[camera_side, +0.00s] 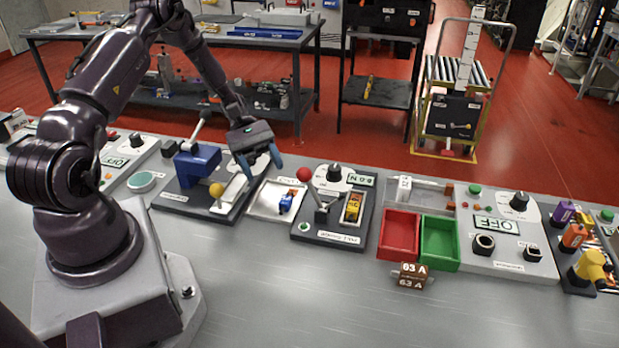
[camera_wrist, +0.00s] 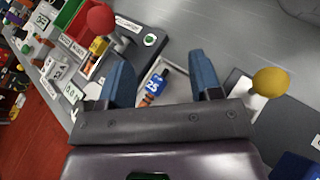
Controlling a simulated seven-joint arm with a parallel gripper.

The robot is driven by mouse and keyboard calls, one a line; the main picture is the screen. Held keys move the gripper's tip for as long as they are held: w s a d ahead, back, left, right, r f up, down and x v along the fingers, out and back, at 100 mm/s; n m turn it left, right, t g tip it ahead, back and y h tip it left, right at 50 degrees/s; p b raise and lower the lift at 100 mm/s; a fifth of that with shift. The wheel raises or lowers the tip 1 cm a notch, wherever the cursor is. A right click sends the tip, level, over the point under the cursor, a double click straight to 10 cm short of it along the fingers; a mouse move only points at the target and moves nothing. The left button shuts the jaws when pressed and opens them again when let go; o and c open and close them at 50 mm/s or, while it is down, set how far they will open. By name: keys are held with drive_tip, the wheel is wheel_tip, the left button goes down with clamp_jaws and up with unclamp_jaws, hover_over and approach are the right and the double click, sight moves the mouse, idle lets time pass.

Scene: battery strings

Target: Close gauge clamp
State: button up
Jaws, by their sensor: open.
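The station with a red-ball lever (camera_side: 304,174) and a "0.0 N" display (camera_side: 360,180) appears to be the gauge clamp; its lever stands up, tilted left. A yellow cell (camera_side: 353,207) lies in its slot. The red ball (camera_wrist: 101,18) and yellow cell (camera_wrist: 98,46) also show in the wrist view. My gripper (camera_side: 261,166) is open and empty, left of the red ball and above the white tray. In the wrist view its blue fingers (camera_wrist: 160,70) stand apart, with a blue cell marked 25 (camera_wrist: 154,84) below between them.
A blue fixture with a yellow-ball lever (camera_side: 216,190) stands left of the white tray (camera_side: 265,207).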

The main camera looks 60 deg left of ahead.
sight(309, 178)
drive_tip(key=h, duration=0.1)
drive_tip(key=w+a+f+n+t, duration=0.1)
drive_tip(key=f+n+t+h, duration=0.1)
drive_tip(key=shift+w+a+f+h, duration=0.2)
drive_tip(key=shift+w+a+h, duration=0.05)
drive_tip(key=shift+w+h, duration=0.05)
wheel_tip(309, 178, up, 3)
drive_tip(key=w+a+n+t+h, duration=0.1)
drive_tip(key=w+h, duration=0.1)
drive_tip(key=d, duration=0.4)
drive_tip(key=w+d, duration=0.1)
drive_tip(key=d, duration=0.3)
drive_tip(key=w+d, duration=0.1)
drive_tip(key=d, duration=0.3)
drive_tip(key=shift+w+d+r, duration=0.1)
drive_tip(key=shift+d+r, duration=0.05)
drive_tip(key=shift+d, duration=0.1)
clamp_jaws()
